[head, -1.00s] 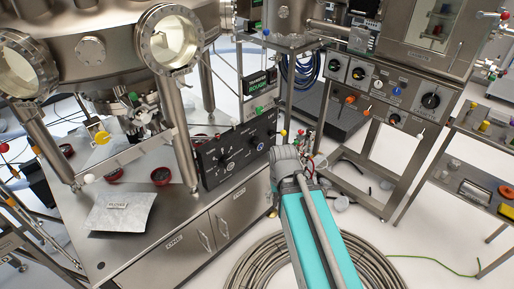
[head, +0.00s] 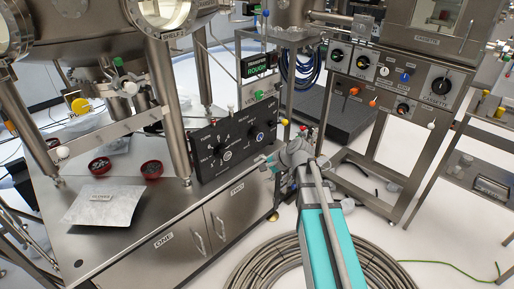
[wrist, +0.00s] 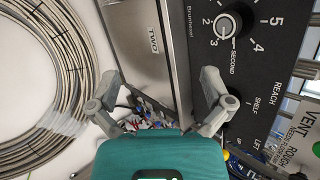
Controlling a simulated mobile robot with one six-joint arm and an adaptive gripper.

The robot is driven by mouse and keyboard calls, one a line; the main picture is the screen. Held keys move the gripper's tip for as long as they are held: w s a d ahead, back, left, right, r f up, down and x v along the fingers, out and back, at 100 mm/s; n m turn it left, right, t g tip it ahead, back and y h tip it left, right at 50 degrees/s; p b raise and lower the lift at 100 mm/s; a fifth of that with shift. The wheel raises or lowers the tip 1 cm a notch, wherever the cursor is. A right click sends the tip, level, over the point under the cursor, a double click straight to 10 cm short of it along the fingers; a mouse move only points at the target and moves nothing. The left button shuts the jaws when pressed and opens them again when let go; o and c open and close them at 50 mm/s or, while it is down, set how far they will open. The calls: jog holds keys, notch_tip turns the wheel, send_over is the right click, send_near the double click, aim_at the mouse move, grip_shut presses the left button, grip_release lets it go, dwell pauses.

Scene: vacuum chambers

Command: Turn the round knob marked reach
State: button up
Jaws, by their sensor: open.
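A black control panel (head: 235,145) stands upright on the steel bench, with numbered dials and small knobs on its face. In the wrist view, a round light knob (wrist: 226,25) sits among the numbers 2 to 5, beside the word SECOND. The REACH lettering (wrist: 278,95) is on the same panel; I cannot tell which knob it marks. My gripper (head: 268,161) is at the panel's lower right side, apart from its face. In the wrist view my gripper (wrist: 160,95) is open and empty, its right finger overlapping the panel's edge.
Steel cupboard doors (head: 221,219) lie below the bench top. A coiled hose (head: 255,270) lies on the floor. Red dishes (head: 152,169) sit left on the bench.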

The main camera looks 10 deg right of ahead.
jog(key=w+d+f+m+t+y+b, duration=0.1)
jog(key=w+d+f+m+t+b, duration=0.1)
jog(key=w+m+b, duration=0.25)
jog(key=w+d+f+m+t+y+b, duration=0.2)
jog(key=w+m+t+b, duration=0.15)
jog(key=w+b, duration=0.2)
jog(key=m+t+b, duration=0.4)
jog(key=m+b, duration=0.3)
jog(key=m, duration=0.2)
send_near(260, 138)
jog(key=v, duration=0.3)
jog(key=shift+r, duration=0.15)
jog(key=shift+w+a, duration=0.15)
jog(key=x, duration=1.3)
jog(key=shift+w+a, duration=0.15)
jog(key=shift+w, duration=0.1)
jog(key=c, duration=1)
jog(key=shift+a, duration=0.15)
jog(key=shift+c, duration=0.2)
